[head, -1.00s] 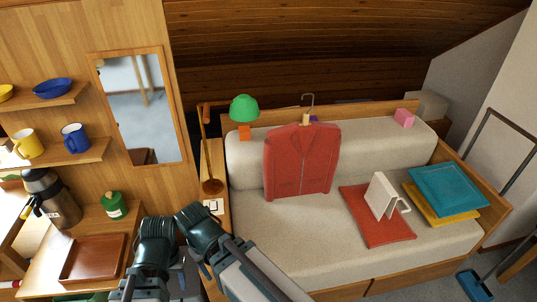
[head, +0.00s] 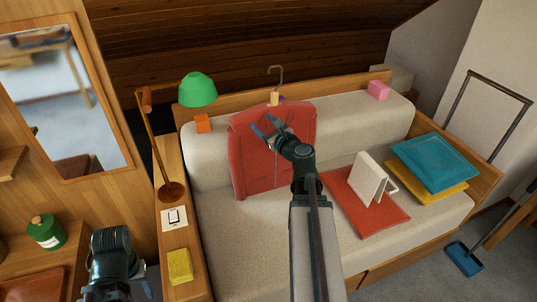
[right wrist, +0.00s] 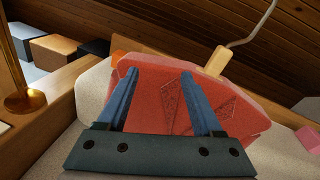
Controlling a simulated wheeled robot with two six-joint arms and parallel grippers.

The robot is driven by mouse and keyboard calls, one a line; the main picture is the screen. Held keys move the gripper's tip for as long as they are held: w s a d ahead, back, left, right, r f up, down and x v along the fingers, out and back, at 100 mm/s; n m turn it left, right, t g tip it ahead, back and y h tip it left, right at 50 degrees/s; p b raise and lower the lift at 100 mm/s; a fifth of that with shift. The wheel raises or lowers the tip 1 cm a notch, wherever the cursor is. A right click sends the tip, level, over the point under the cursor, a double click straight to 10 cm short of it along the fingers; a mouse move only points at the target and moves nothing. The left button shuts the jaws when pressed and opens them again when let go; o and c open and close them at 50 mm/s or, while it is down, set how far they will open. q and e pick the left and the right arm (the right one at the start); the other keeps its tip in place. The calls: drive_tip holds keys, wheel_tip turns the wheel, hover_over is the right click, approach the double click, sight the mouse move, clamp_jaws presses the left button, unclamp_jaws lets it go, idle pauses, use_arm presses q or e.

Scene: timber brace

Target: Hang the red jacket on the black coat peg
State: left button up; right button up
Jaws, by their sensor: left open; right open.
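The red jacket (head: 245,160) leans upright against the sofa backrest, its lower edge on the seat. Its hanger's pale wooden neck (head: 275,98) and grey metal hook (head: 276,72) stick up above the collar. My right gripper (head: 263,124) is open in front of the jacket's upper part, below the hook. In the right wrist view the jacket (right wrist: 165,92) lies beyond the two spread blue fingers, with the hanger neck (right wrist: 217,62) up and to the right. I cannot tell whether the fingers touch the cloth. My left gripper (head: 125,282) is low at left, mostly hidden. No black peg is visible.
A green-shaded lamp (head: 198,90) stands left of the jacket on a wooden ledge with a yellow sponge (head: 180,266). Teal and yellow cushions (head: 435,160) lie further right.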

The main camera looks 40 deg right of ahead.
sight(276, 104)
drive_tip(key=s+d+m+h, duration=0.25)
drive_tip(key=d+m, duration=0.25)
drive_tip(key=d, duration=0.3)
drive_tip(key=shift+h, duration=0.35)
drive_tip(key=x, duration=0.8)
drive_tip(key=shift+a+r, duration=0.15)
drive_tip(key=shift+r, duration=0.25)
drive_tip(key=shift+x, duration=2.8)
drive_tip(key=shift+r, duration=0.15)
drive_tip(key=shift+s, duration=0.1)
drive_tip(key=c, duration=1)
drive_tip(key=shift+b, duration=0.3)
clamp_jaws()
drive_tip(key=shift+a, duration=0.1)
